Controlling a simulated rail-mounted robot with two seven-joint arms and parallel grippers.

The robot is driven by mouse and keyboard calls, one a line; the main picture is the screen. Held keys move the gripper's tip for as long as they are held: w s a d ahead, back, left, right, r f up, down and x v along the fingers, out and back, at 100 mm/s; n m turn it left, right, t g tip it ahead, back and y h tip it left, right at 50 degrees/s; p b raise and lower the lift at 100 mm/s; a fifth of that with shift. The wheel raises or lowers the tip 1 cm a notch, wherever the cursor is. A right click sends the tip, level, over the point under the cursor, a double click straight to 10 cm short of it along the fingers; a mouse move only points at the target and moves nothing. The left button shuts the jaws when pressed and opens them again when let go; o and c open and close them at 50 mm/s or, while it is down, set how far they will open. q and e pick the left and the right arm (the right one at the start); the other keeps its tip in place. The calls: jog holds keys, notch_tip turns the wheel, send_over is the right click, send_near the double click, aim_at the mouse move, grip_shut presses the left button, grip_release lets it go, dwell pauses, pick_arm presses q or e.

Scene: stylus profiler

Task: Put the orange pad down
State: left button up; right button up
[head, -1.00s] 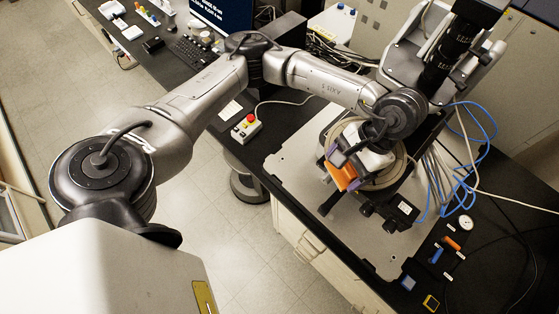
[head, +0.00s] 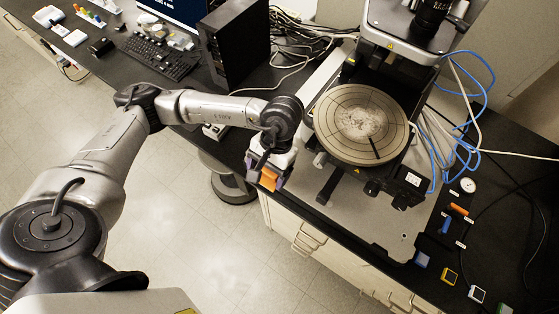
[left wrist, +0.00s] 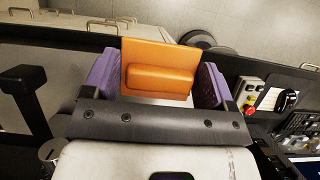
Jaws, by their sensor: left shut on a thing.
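The orange pad (head: 269,178) is held in my left gripper (head: 267,178), near the front edge of the bench, left of the profiler's round stage. In the left wrist view the pad (left wrist: 158,56) is a flat orange plate with a raised block across it. It sits between the two purple fingers of the left gripper (left wrist: 158,84), which are shut on it. The pad appears raised, with the bench edge and floor behind it. My right gripper is not in view.
The profiler's round stage (head: 361,123) stands on a grey base plate (head: 400,240). Small coloured items, including a blue-framed square (head: 421,259) and a yellow-framed square (head: 449,276), lie at the bench's right. A red-button box (left wrist: 249,100), keyboard (head: 160,58) and computer tower (head: 235,43) are to the left.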

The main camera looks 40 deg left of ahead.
aim_at(264, 174)
pick_arm(q)
notch_tip(264, 174, down, 6)
jog(key=a+n+b, duration=0.2)
jog(key=n+b, duration=0.1)
jog(key=w+a+r+n+t+h+b, duration=0.15)
jog(key=w+n+t, duration=0.35)
jog(key=n, duration=0.5)
jog(key=w+a+r+n+t+h, duration=0.1)
jog(key=w+a+n+t+h, duration=0.15)
jog(key=w+n, duration=0.55)
jog(key=shift+n+g+y, duration=0.35)
jog(key=shift+n+y, duration=0.15)
jog(key=shift+n, duration=0.3)
jog(key=f, duration=0.1)
jog(key=s+f, duration=0.1)
jog(key=f, duration=0.3)
jog(key=shift+s+a, duration=0.2)
jog(key=shift+s, duration=0.1)
jog(key=shift+f+p, duration=0.35)
jog(key=shift+f, duration=2.15)
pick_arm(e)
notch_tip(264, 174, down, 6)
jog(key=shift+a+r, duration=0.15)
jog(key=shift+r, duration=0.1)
pick_arm(q)
jog(key=shift+w, duration=0.1)
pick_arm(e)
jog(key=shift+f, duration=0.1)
